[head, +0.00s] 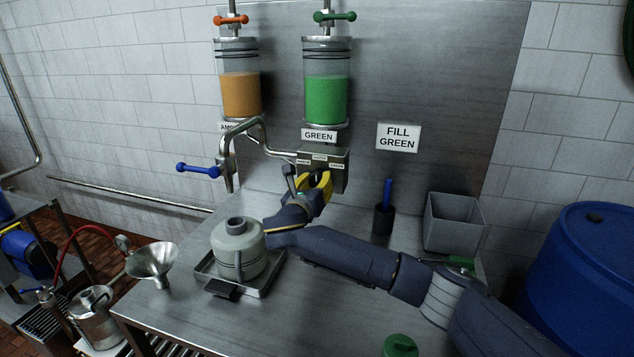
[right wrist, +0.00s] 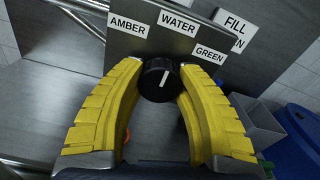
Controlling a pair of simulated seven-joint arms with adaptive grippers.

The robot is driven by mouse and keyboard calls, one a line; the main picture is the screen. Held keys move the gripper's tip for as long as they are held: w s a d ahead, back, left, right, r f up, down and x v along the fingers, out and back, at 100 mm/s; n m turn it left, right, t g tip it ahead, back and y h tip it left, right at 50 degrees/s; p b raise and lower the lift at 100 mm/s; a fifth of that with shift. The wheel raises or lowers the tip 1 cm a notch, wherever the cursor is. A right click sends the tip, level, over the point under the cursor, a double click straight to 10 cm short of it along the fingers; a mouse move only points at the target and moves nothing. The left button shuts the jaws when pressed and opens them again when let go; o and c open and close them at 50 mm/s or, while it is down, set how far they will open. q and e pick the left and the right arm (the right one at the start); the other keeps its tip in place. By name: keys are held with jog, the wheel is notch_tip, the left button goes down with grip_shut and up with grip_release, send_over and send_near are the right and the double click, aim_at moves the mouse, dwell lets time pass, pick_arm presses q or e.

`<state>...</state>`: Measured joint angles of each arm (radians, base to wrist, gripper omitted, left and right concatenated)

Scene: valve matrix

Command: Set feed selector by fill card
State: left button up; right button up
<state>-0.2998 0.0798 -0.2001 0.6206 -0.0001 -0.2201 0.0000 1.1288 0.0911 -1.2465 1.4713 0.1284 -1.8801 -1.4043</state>
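The feed selector is a black knob (right wrist: 158,80) with a white pointer line, on the steel selector box (head: 340,172). In the right wrist view the pointer tilts slightly right of straight up, towards the WATER label (right wrist: 177,23). AMBER (right wrist: 128,25) is left of it, GREEN (right wrist: 209,54) right. The fill card (head: 398,137) on the back panel reads FILL GREEN. My right gripper (right wrist: 160,72) has its yellow fingers apart, tips on either side of the knob; I see no clear contact. In the head view, the gripper (head: 316,183) hides the knob. My left gripper is out of view.
Amber (head: 240,95) and green (head: 326,98) tanks hang above the box. A blue-handled spout (head: 198,170) is left of it. A grey canister (head: 238,250) stands on a tray below. A pen cup (head: 383,219), grey bin (head: 453,225) and blue drum (head: 583,270) are to the right.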

jog(key=c, duration=0.5)
jog(key=m, duration=0.4)
jog(key=shift+f+m, duration=0.1)
jog(key=shift+m, duration=0.3)
jog(key=m, duration=0.4)
jog(key=shift+m, duration=0.4)
jog(key=o, duration=1.3)
jog(key=shift+o, duration=0.2)
jog(key=v, duration=0.7)
jog(key=shift+s, duration=0.25)
jog(key=shift+a, duration=0.1)
